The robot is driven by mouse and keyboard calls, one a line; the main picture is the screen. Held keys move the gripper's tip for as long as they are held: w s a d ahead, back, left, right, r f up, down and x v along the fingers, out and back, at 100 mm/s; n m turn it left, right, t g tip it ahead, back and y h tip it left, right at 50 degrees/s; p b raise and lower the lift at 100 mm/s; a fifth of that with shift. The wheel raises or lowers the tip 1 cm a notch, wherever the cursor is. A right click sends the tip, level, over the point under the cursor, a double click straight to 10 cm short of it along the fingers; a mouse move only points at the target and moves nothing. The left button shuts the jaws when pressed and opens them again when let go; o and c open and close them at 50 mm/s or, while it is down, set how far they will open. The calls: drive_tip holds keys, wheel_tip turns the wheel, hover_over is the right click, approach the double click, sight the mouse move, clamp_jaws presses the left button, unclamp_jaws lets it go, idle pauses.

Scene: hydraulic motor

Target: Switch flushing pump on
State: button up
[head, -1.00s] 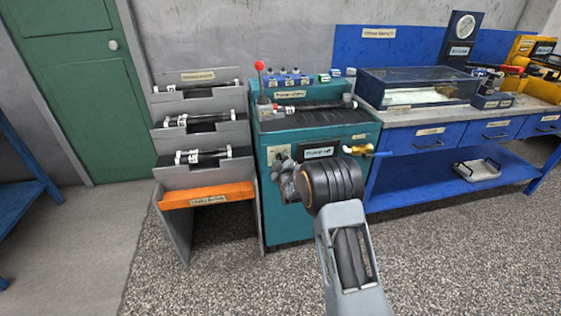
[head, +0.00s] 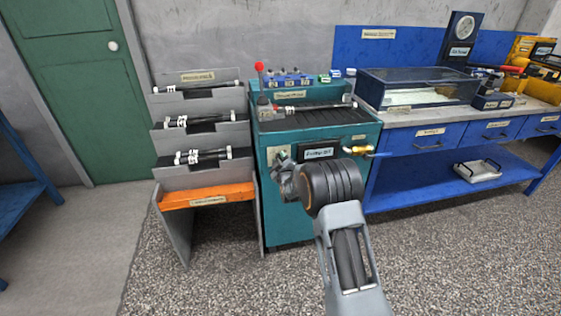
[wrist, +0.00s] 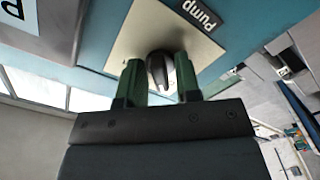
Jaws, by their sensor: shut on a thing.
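The flushing unit is a teal cabinet (head: 290,221) in the middle of the head view. A cream switch plate (head: 279,152) is on its front at upper left. In the wrist view the plate (wrist: 128,50) carries a dark rotary knob (wrist: 159,72) and a label ending in "pump" (wrist: 200,12). My gripper (wrist: 160,84) has its two green fingers on either side of the knob and is shut on it. In the head view my wrist hides most of the gripper and the knob. The knob's exact setting is hard to read.
A brass valve with a yellow handle (head: 358,150) sticks out right of my wrist. A red-knobbed lever (head: 259,68) stands on the cabinet top. A grey rack (head: 198,135) with an orange tray stands left, and a blue workbench (head: 430,140) right.

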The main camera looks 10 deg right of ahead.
drive_tip(key=shift+f, duration=0.1)
drive_tip(key=m+b, duration=0.4)
drive_tip(key=shift+f+b, duration=0.15)
drive_tip(key=shift+b, duration=0.15)
drive_tip(key=m+b, duration=0.5)
drive_tip(key=m, duration=0.1)
drive_tip(key=shift+m, duration=0.3)
drive_tip(key=m+b, duration=0.3)
drive_tip(key=m, duration=0.1)
drive_tip(key=shift+m, duration=0.4)
drive_tip(key=shift+r+m+b, duration=0.25)
drive_tip(key=shift+m+b, duration=0.2)
drive_tip(key=shift+m, duration=0.65)
drive_tip(key=o, duration=0.6)
drive_tip(key=shift+a, duration=0.1)
drive_tip(key=shift+s, duration=0.1)
